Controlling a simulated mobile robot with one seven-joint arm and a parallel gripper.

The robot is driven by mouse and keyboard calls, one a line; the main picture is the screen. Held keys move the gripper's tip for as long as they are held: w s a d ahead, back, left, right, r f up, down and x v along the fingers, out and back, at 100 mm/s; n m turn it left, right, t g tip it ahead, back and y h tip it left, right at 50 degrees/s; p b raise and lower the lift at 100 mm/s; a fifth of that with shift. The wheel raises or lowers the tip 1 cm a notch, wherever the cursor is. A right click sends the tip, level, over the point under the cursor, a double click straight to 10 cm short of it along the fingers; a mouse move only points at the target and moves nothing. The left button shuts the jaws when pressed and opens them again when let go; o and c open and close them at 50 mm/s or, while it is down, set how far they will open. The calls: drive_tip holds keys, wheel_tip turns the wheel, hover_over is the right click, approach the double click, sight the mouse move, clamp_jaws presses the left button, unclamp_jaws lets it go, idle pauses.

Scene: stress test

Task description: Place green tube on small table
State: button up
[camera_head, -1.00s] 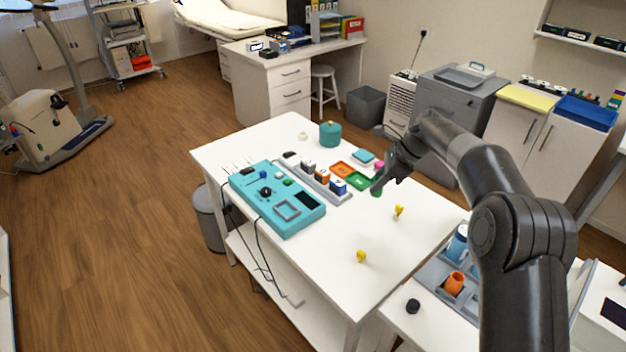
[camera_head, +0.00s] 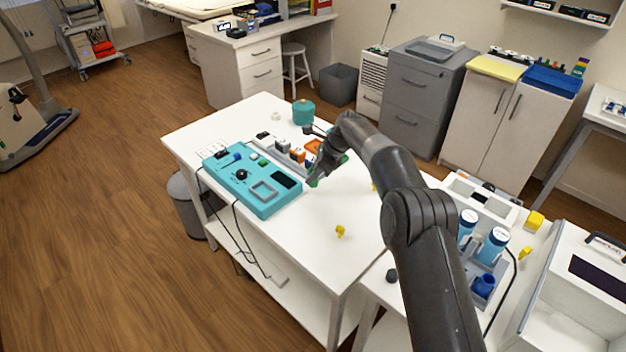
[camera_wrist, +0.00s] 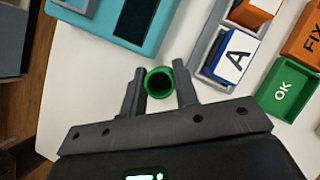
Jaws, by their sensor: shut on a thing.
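The green tube (camera_wrist: 159,83) is between the two fingers of my gripper (camera_wrist: 160,88) in the wrist view, its round dark opening facing the camera. My gripper is shut on it. In the head view, my gripper (camera_head: 314,180) is over the white table (camera_head: 300,232), beside the teal device (camera_head: 222,184), and a small green part of the tube shows at its tip. Whether the tube touches the tabletop cannot be told. A second white table (camera_head: 372,287) stands at the front right, partly behind my arm; I cannot tell which is the small table.
Near my gripper are a block rack with an "A" block (camera_wrist: 236,55) and a green "OK" tray (camera_wrist: 287,88). A teal jar (camera_head: 303,112) and yellow piece (camera_head: 340,231) stand on the white table. Blue-labelled bottles (camera_head: 493,245) stand right. The table's front is mostly clear.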

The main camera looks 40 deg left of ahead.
drive_tip(key=shift+f, duration=1.35)
drive_tip(key=shift+f, duration=0.1)
drive_tip(key=o, duration=0.9)
drive_tip(key=shift+o, duration=0.2)
drive_tip(key=v, duration=1.2)
